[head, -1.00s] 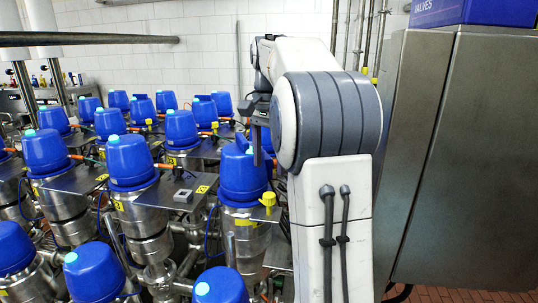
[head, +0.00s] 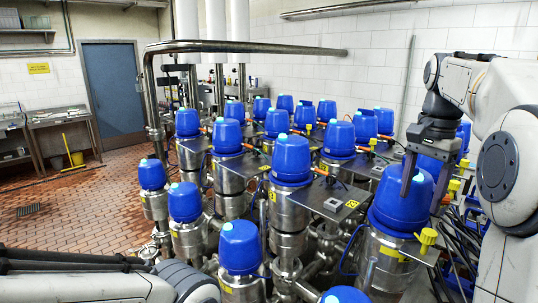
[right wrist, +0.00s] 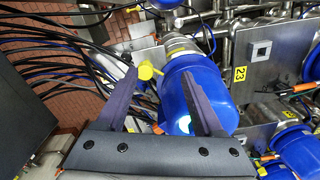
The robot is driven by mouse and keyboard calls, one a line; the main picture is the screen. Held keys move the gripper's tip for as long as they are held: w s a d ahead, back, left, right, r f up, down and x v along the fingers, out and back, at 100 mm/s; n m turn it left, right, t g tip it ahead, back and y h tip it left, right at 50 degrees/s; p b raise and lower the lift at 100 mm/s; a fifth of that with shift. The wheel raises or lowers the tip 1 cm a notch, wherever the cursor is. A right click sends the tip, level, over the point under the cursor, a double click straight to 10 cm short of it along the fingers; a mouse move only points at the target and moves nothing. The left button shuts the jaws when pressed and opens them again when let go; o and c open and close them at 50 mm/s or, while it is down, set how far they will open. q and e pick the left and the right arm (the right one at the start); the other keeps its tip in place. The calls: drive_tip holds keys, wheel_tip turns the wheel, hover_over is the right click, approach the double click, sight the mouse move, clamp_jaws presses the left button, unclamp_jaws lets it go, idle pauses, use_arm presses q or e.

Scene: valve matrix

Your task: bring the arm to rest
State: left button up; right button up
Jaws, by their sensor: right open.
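My right gripper (head: 422,192) is open, its fingers pointing down at the front right blue-capped valve (head: 398,212). One finger overlaps the cap in the head view, and the other is at its right side. In the right wrist view the two fingers (right wrist: 160,76) are spread with nothing gripped between them. One finger crosses in front of the blue cap (right wrist: 221,92), the other is beside it; I cannot tell whether they touch it. My right arm (head: 510,150) is bent at the right edge. Part of my left arm shows at bottom left; its gripper is out of view.
Several blue-capped steel valves (head: 290,160) stand in close rows left of my right gripper. A yellow knob (head: 428,237) and dark cables (head: 460,245) are close below it. A steel pipe (head: 240,47) crosses above the rows. The tiled floor (head: 80,215) at left is mostly clear.

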drive_tip(key=s+a+f+n+b, duration=0.25)
drive_tip(key=a+f+n, duration=0.35)
drive_tip(key=a, duration=0.5)
drive_tip(key=s+a+f+n+b, duration=0.2)
drive_tip(key=s+a+f+n, duration=0.15)
drive_tip(key=a+f, duration=0.6)
drive_tip(key=s+a+f+n+b, duration=0.2)
drive_tip(key=s+a+f+n, duration=0.2)
drive_tip(key=s+f, duration=0.3)
drive_tip(key=s+a+f+n+y+b, duration=0.1)
drive_tip(key=s+a+f+n+b, duration=0.1)
drive_tip(key=s+a+f+n, duration=0.2)
drive_tip(key=s+f+n, duration=0.3)
drive_tip(key=s, duration=0.2)
drive_tip(key=shift+a, duration=0.35)
